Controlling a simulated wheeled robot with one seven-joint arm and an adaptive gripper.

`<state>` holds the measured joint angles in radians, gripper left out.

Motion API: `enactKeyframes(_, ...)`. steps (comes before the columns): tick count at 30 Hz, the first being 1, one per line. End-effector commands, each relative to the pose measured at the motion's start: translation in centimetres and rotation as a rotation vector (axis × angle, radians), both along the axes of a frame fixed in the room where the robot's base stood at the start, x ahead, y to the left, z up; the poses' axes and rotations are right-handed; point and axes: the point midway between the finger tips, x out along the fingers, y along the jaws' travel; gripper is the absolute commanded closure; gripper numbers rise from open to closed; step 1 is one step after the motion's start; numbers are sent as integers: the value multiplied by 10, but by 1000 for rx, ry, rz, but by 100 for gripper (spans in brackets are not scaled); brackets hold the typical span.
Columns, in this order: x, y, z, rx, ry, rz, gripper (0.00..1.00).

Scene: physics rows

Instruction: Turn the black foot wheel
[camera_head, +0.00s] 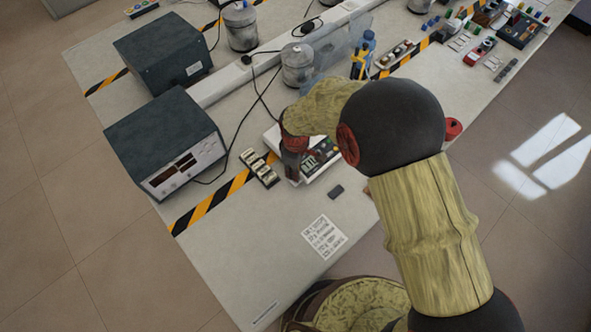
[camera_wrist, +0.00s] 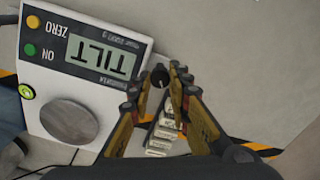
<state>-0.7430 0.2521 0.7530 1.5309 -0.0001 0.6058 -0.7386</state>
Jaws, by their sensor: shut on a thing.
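The white balance (camera_head: 325,165) stands on the bench under my arm and is partly covered by it. In the wrist view the balance (camera_wrist: 83,62) shows upside down, with TILT on its display, a round metal pan, and ON and ZERO buttons. The black foot wheel (camera_wrist: 160,74) is a small dark disc just off the balance's corner. My gripper (camera_wrist: 157,83) has its fingertips on either side of the wheel and is shut on it. In the head view my gripper (camera_head: 292,172) points down at the balance's near left side, and the wheel cannot be made out.
Several small pale blocks (camera_head: 259,167) lie left of the balance. A small dark block (camera_head: 335,191) and a printed sheet (camera_head: 324,236) lie nearer. A dark grey instrument box (camera_head: 160,140) stands at left.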

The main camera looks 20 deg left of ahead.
Motion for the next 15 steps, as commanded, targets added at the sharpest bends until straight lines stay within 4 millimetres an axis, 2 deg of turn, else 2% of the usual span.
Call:
enactKeyframes(6, 0, 0, 0, 0, 0, 81, 100)
enactKeyframes(15, 0, 0, 0, 0, 0, 114, 100)
